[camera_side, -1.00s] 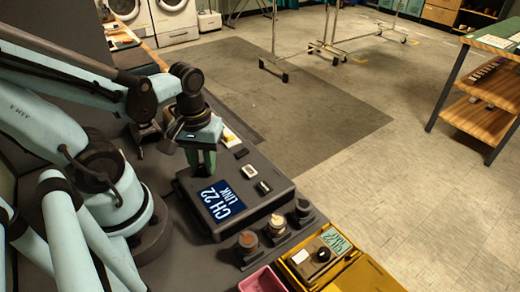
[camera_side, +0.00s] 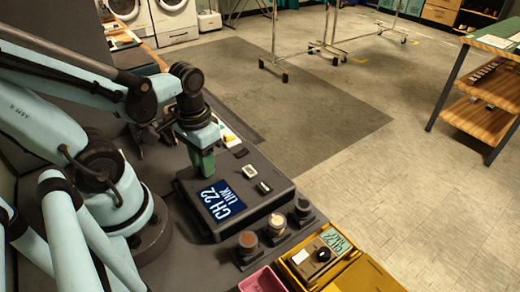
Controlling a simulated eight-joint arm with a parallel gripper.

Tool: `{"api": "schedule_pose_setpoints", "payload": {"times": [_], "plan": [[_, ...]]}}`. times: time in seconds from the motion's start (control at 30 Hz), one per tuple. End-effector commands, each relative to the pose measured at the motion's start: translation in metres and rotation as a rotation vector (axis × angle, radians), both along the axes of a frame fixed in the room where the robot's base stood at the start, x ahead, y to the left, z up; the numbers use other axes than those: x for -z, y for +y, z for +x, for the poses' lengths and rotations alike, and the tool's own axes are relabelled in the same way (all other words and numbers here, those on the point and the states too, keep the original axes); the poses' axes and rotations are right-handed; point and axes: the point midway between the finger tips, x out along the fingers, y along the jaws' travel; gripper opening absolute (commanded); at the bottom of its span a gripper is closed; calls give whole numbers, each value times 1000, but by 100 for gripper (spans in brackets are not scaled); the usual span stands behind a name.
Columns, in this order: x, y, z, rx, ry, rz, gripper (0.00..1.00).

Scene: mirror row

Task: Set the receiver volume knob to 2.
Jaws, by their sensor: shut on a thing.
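The receiver (camera_side: 262,210) is a dark box on the dark bench, with a blue screen (camera_side: 222,200) reading "CH 22 LINK". My gripper (camera_side: 203,168) points down at the receiver's far left end, behind the screen. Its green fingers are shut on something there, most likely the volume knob. The fingers hide the knob, and I cannot read any number or pointer mark on it. Two small switches, one pale (camera_side: 249,171) and one dark-framed (camera_side: 264,187), sit on the receiver's top to the right of my gripper.
Three small round lamps stand in front of the receiver: left (camera_side: 248,240), middle (camera_side: 276,222) pale and bright, right (camera_side: 302,208) dark. A yellow case (camera_side: 365,275) holds a device with a green screen (camera_side: 335,241). A pink bin (camera_side: 262,281) is beside it.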

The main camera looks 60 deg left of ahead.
Motion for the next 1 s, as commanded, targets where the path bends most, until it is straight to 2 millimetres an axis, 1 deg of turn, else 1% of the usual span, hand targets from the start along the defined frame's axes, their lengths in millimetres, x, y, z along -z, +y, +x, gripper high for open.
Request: {"api": "schedule_pose_setpoints", "payload": {"times": [0.6, 0.8, 1.0], "plan": [[0, 0, 0, 583, 0, 0, 0], [0, 0, 0, 750, 0, 0, 0], [0, 0, 0, 879, 0, -1, 0]]}}
